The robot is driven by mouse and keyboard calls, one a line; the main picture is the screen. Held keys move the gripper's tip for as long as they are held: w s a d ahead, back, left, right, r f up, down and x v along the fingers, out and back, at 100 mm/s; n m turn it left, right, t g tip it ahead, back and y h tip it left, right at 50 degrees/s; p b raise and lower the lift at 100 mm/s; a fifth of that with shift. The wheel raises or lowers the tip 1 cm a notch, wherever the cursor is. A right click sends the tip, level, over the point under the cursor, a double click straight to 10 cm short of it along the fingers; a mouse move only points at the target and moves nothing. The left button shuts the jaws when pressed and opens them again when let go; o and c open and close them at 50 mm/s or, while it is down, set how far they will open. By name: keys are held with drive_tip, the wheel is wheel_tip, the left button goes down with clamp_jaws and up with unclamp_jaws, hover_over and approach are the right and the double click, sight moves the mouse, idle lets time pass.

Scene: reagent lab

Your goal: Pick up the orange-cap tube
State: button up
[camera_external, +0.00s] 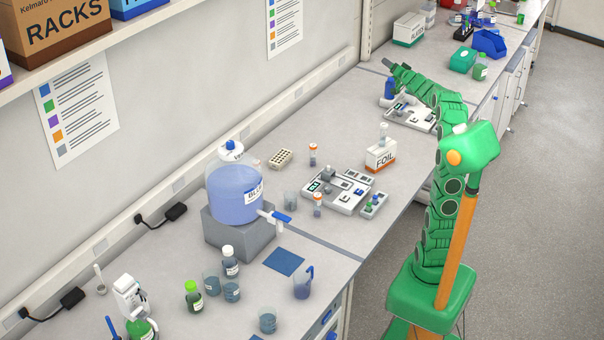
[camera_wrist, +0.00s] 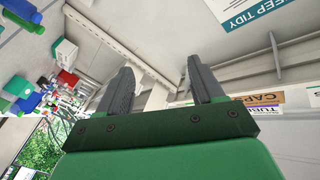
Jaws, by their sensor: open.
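Two small tubes with orange caps stand on the bench in the external view. One tube (camera_external: 312,157) stands behind the grey-white device, and the other tube (camera_external: 318,207) stands at its front left edge. My gripper (camera_external: 388,64) is far to the upper right of both, raised near the wall behind the far bench section. In the wrist view my gripper (camera_wrist: 160,78) is open, with nothing between its two fingers. The wrist view is tilted and shows no orange-cap tube.
A white device (camera_external: 345,193), a beige rack (camera_external: 280,159), a FOIL box (camera_external: 380,156) and a small beaker (camera_external: 290,201) stand near the tubes. A large blue carboy (camera_external: 235,190) stands to the left. A shelf with labels shows in the wrist view.

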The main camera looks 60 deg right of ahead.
drive_tip(key=w+a+f+m+g, duration=0.1)
drive_tip(key=a+f+m+g, duration=0.25)
drive_tip(key=m, duration=0.25)
drive_tip(key=m+g+y, duration=0.6)
drive_tip(key=m+y, duration=0.1)
drive_tip(key=y, duration=0.9)
hover_over(317, 197)
drive_tip(key=s+d, duration=0.3)
drive_tip(key=d, duration=0.2)
wheel_tip(317, 197, down, 15)
drive_tip(key=shift+w+a+f, duration=0.6)
drive_tip(key=shift+f, duration=2.35)
drive_tip(key=shift+w+a+f, duration=0.6)
drive_tip(key=shift+f, duration=2.3)
drive_tip(key=shift+w+a+f, duration=0.6)
drive_tip(key=shift+f, duration=2.35)
drive_tip(key=c, duration=1)
